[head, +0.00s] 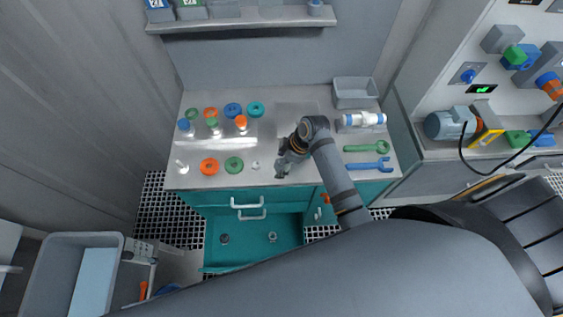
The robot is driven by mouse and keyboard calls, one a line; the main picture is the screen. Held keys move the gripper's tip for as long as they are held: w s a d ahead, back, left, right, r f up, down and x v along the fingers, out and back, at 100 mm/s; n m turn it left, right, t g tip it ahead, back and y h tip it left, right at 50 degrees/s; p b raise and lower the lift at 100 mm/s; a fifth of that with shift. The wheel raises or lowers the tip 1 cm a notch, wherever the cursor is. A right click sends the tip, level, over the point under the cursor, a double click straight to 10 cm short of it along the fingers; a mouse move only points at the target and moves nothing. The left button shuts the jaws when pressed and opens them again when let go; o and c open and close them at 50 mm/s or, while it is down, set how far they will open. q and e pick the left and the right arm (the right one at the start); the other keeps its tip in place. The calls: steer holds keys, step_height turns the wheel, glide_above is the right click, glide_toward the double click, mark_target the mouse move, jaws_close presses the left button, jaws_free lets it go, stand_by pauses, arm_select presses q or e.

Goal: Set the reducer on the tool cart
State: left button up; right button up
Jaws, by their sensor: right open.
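The tool cart (330,176) is teal with a grey metal top. My right gripper (281,172) is open over the front middle of that top; I see nothing between its fingers. A small silver fitting (255,165) stands on the top just left of the gripper. Two small dark grey fittings, one left (224,239) and one right (272,237), lie apart in the cart's open lower drawer (248,253). I cannot tell which of these, if any, is the reducer. My left gripper is not in view.
Coloured rings, including an orange one (209,167), and capped bottles cover the top's left side. A grey bin (354,93), a white-blue cylinder (364,119), a green wrench (367,147) and a blue wrench (368,165) are at right. A pump (447,124) stands on the right bench.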

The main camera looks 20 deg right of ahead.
steer(key=b+v, duration=0.1)
steer(key=v, duration=1.1)
steer(key=shift+s, duration=0.1)
